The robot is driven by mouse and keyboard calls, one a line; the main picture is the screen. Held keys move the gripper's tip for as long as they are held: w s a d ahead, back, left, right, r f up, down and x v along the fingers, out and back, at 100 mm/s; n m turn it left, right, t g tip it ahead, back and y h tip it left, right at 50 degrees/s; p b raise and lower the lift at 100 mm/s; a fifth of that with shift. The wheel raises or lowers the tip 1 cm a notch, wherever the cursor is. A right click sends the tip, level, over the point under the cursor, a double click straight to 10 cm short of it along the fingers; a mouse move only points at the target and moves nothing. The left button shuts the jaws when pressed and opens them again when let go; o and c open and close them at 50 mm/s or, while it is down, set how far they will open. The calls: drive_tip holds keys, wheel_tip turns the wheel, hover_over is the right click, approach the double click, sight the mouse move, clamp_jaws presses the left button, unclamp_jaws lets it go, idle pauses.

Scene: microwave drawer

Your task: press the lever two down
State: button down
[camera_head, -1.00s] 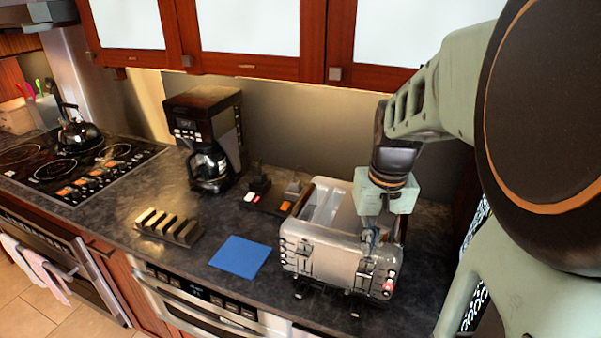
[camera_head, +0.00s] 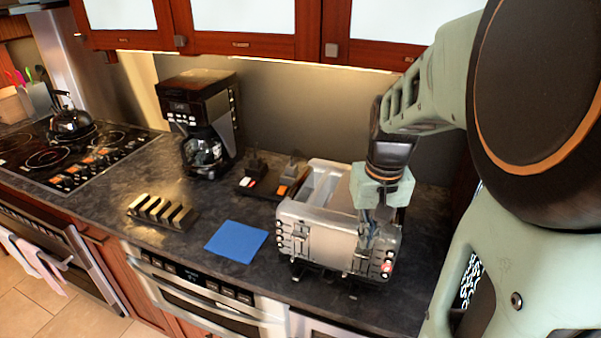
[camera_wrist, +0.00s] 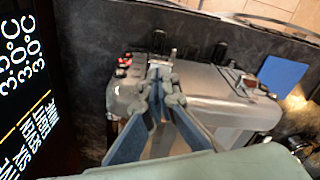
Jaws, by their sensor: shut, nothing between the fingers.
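A silver double toaster (camera_head: 325,240) stands on the counter, with buttons and levers on its front face. My gripper (camera_head: 368,240) is shut and empty at the toaster's front right. In the wrist view my gripper's fingertips (camera_wrist: 163,82) meet by the toaster's front edge, close beside one lever (camera_wrist: 160,57); I cannot tell whether they touch it. Another lever (camera_wrist: 250,84) is farther along the same face, apart from my gripper. The toaster also fills the middle of the wrist view (camera_wrist: 212,95). My fingers partly hide the right lever in the head view.
A blue mat (camera_head: 236,241) lies left of the toaster. A dark slotted rack (camera_head: 162,212), a coffee maker (camera_head: 203,120) and a small black item with coloured parts (camera_head: 262,182) stand farther left or behind. Wall cabinets (camera_head: 250,32) hang above.

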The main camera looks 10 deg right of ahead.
drive_tip(key=shift+w+f+b, duration=0.1)
drive_tip(key=shift+f+b, duration=0.55)
drive_tip(key=shift+f, duration=0.7)
wheel_tip(320, 180, down, 7)
drive_tip(key=b, duration=0.5)
drive_tip(key=shift+f+b, duration=0.15)
drive_tip(key=shift+b, duration=0.2)
drive_tip(key=shift+s+r+p, duration=0.25)
drive_tip(key=shift+r+p, duration=0.05)
drive_tip(key=shift+r, duration=0.05)
drive_tip(key=shift+s+a+r+p, duration=0.1)
drive_tip(key=shift+s+r+p, duration=0.1)
drive_tip(key=shift+s, duration=0.4)
drive_tip(key=shift+s+a+r+p, duration=0.1)
drive_tip(key=shift+s+p, duration=0.05)
drive_tip(key=shift+s, duration=0.45)
